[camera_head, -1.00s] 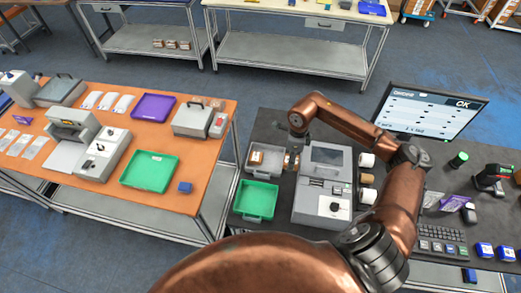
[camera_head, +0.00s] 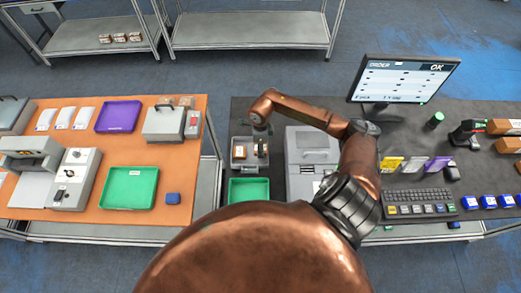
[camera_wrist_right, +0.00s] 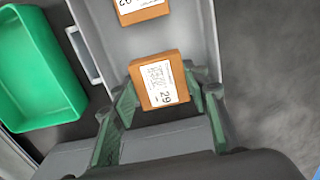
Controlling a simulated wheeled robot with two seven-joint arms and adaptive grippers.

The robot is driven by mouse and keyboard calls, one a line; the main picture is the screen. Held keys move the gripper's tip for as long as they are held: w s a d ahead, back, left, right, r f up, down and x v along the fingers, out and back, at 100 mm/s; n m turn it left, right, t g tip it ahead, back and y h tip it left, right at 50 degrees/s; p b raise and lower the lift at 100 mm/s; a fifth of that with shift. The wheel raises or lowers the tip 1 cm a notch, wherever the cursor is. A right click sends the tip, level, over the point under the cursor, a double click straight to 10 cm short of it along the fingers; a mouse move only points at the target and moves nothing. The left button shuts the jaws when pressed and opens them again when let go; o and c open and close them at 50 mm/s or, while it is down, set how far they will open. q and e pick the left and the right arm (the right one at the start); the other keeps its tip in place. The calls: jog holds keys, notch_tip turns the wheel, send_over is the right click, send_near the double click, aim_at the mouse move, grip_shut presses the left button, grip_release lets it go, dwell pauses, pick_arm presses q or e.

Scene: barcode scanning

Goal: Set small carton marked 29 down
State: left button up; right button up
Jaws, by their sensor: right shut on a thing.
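The small carton marked 29 (camera_wrist_right: 160,82) is brown with a white label facing up. In the right wrist view it sits between the two fingers of my right gripper (camera_wrist_right: 163,100), which is shut on it. In the head view my right gripper (camera_head: 261,148) is at the right side of a grey tray (camera_head: 236,168), which also shows in the wrist view (camera_wrist_right: 98,22). The carton is over or in this tray; I cannot tell whether it touches the floor. A second brown carton (camera_wrist_right: 140,8) lies farther inside the tray. My left gripper is not in view.
A green tray (camera_head: 249,190) stands just in front of the grey tray. A grey machine (camera_head: 312,150) stands close on the right. An orange table (camera_head: 190,212) with a green tray (camera_head: 130,187) is to the left, across a gap.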

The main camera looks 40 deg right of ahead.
jog(key=f, duration=0.3)
jog(key=shift+w+a, duration=0.1)
jog(key=shift+w, duration=0.3)
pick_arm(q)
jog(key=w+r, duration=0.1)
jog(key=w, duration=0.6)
pick_arm(e)
jog(key=shift+s, duration=0.45)
jog(key=o, duration=1.1)
jog(key=shift+w+f, duration=0.2)
jog(key=shift+w, duration=0.05)
jog(key=shift+o, duration=1.4)
jog(key=shift+s+r, duration=0.1)
jog(key=shift+s, duration=0.1)
jog(key=shift+w, duration=0.1)
jog(key=shift+r, duration=0.2)
notch_tip(320, 180, up, 10)
jog(key=shift+r+b, duration=0.2)
jog(key=shift+b, duration=1)
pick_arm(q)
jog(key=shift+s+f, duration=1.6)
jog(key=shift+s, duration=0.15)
pick_arm(e)
jog(key=shift+r, duration=0.7)
